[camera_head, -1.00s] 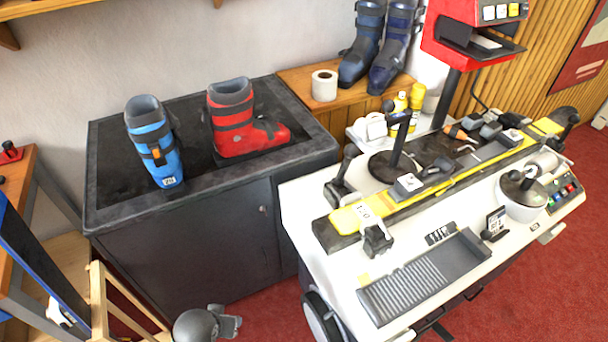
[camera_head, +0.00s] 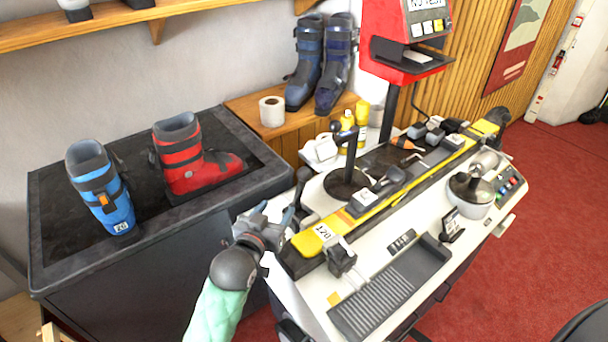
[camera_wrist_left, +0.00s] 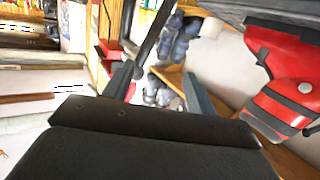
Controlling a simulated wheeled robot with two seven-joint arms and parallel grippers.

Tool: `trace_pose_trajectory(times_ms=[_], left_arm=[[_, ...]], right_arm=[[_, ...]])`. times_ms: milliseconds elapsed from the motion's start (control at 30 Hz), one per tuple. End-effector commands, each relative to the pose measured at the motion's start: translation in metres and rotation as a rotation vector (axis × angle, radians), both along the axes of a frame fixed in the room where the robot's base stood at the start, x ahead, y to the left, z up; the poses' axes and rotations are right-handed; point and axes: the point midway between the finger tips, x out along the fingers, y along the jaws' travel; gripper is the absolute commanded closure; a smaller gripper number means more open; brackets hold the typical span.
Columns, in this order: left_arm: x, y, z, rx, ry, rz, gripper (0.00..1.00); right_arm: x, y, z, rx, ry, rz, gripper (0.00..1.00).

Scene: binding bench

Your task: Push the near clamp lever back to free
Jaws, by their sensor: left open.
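The near clamp lever (camera_head: 302,184) is a black handle standing up, tilted slightly, behind the near end of the yellow ski (camera_head: 322,234). The black near clamp block (camera_head: 341,258) sits at the ski's front side. My left gripper (camera_head: 276,213) is open and empty, just left of the lever and close to it; I cannot tell whether they touch. In the left wrist view the open fingers (camera_wrist_left: 158,86) are spread, and a dark bar (camera_wrist_left: 151,36), probably the lever, shows beyond them. My right gripper is out of view.
A dark-topped cabinet (camera_head: 50,262) with a blue boot (camera_head: 101,190) and a red boot (camera_head: 190,160) stands left. A black post tool (camera_head: 348,165) rises behind the ski. A grey ribbed tray (camera_head: 385,295) lies in front on the white bench.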

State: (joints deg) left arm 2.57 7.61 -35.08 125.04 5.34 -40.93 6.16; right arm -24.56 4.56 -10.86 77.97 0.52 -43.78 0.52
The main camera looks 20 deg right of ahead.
Motion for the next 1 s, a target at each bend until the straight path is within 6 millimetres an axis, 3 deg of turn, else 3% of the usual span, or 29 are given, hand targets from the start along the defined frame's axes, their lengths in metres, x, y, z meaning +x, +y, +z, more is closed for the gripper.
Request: trace_pose_trajectory(times_ms=[100, 300, 433, 700, 1000], left_arm=[[0.007, -0.026, 0.024, -0.038, -0.078, -0.048, 0.44], [0.01, -0.045, 0.04, -0.07, -0.132, -0.084, 0.44], [0.015, -0.051, 0.042, -0.073, -0.134, -0.086, 0.44], [0.041, -0.073, 0.044, -0.071, -0.133, -0.085, 0.44], [0.063, -0.093, 0.041, -0.07, -0.132, -0.085, 0.44]], right_arm=[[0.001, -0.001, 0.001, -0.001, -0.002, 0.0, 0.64], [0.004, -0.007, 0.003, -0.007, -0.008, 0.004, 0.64], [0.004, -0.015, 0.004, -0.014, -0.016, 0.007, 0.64], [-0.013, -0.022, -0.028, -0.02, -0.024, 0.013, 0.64], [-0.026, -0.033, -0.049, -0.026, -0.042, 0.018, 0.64]])
